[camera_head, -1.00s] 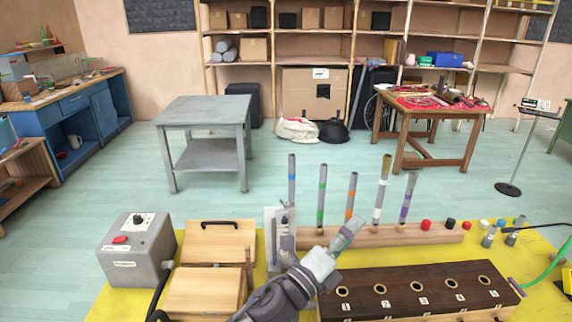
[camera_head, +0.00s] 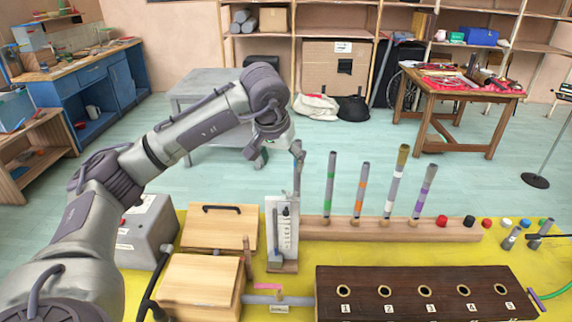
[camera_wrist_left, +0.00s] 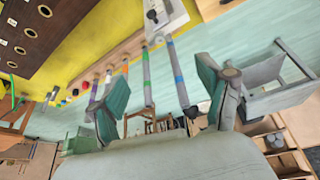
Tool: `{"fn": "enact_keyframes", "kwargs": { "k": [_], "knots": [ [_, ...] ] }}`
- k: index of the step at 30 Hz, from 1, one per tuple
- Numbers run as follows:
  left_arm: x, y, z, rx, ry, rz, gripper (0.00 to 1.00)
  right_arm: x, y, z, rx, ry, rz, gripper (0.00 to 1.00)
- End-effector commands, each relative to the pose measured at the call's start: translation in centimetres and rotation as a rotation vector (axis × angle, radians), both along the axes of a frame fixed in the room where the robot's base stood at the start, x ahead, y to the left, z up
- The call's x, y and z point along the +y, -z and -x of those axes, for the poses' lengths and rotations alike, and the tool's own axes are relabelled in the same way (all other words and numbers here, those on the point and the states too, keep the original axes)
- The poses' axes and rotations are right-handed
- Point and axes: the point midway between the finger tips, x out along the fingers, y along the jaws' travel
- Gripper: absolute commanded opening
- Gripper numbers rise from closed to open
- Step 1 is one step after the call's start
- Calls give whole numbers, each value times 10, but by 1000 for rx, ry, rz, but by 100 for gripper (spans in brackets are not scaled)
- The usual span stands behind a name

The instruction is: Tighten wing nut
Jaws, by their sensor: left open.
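I cannot clearly pick out a wing nut. A white upright plate with a scale (camera_head: 292,232) stands on a small base and carries a small dark part (camera_head: 285,212); the plate also shows at the top of the wrist view (camera_wrist_left: 172,18). A pink-handled fitting (camera_head: 268,289) sits on a grey pipe at the front. My left gripper (camera_head: 278,155) is raised above and behind the plate, fingers apart and empty. In the wrist view its teal-padded fingers (camera_wrist_left: 163,105) are spread, with banded tubes (camera_wrist_left: 147,80) showing beyond. It partly hides the leftmost tube. My right gripper is out of view.
Several banded tubes (camera_head: 362,190) stand in a wooden rail (camera_head: 340,229). A dark numbered block (camera_head: 405,306) with holes lies in front. Two wooden boxes (camera_head: 225,232) and a grey control box (camera_head: 142,245) are left. Coloured caps (camera_head: 469,221) sit at right.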

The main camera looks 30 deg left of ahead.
Motion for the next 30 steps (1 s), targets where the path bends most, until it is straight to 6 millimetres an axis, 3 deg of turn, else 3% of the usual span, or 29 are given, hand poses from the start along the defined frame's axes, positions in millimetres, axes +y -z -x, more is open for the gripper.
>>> {"fn": "enact_keyframes", "kwargs": {
  "k": [5,21,30],
  "knots": [
    [3,17,-6,7,-1,-4,78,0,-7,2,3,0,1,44],
    [11,108,-43,5,-1,-1,78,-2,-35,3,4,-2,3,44],
    [13,126,-50,1,1,-1,78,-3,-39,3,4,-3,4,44]
  ]
}}
